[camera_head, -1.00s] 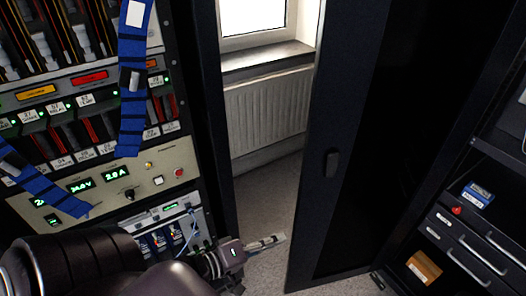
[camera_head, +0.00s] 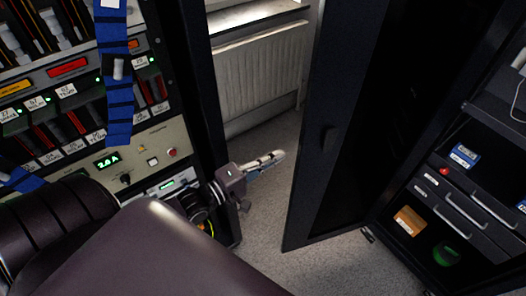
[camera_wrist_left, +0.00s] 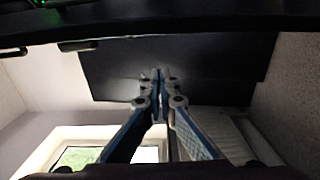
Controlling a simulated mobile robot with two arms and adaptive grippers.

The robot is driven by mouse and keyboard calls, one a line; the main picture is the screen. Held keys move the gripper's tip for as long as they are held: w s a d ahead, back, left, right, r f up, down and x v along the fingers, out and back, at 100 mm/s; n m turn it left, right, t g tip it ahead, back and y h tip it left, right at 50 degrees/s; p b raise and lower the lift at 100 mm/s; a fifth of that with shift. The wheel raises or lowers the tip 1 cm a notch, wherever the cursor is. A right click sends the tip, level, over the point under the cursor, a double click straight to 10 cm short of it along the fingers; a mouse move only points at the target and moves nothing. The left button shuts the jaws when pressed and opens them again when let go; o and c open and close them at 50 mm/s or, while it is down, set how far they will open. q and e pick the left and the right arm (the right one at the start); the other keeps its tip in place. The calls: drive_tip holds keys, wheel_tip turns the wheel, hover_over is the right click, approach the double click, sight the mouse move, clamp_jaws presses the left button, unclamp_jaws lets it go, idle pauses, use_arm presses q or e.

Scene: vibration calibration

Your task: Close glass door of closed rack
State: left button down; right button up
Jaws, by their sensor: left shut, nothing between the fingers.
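The dark glass door (camera_head: 345,150) of the closed rack stands open in the middle of the head view, with a small black handle (camera_head: 329,139) on its near frame. The rack (camera_head: 490,130) it hangs on is at the right. My left gripper (camera_head: 279,155) is shut and empty, left of the door and apart from it, pointing right toward it. In the left wrist view the shut fingers (camera_wrist_left: 159,80) appear before a dark panel (camera_wrist_left: 180,62), which seems to be the door. My right gripper is not in view.
An open rack with instruments (camera_head: 110,150) and a blue strap (camera_head: 117,80) stands at the left, close to my left arm. A radiator (camera_head: 260,75) is behind the gap. The right rack holds drawers (camera_head: 465,205), a blue box (camera_head: 463,156) and an orange box (camera_head: 409,220). Grey floor (camera_head: 270,215) is clear between.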

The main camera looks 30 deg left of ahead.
use_arm(q)
drive_tip(key=d, duration=0.1)
drive_tip(key=d+p, duration=0.1)
drive_tip(key=d, duration=0.2)
drive_tip(key=shift+s+p, duration=0.3)
drive_tip(key=shift+s, duration=0.05)
drive_tip(key=shift+a, duration=0.1)
drive_tip(key=shift+s, duration=0.1)
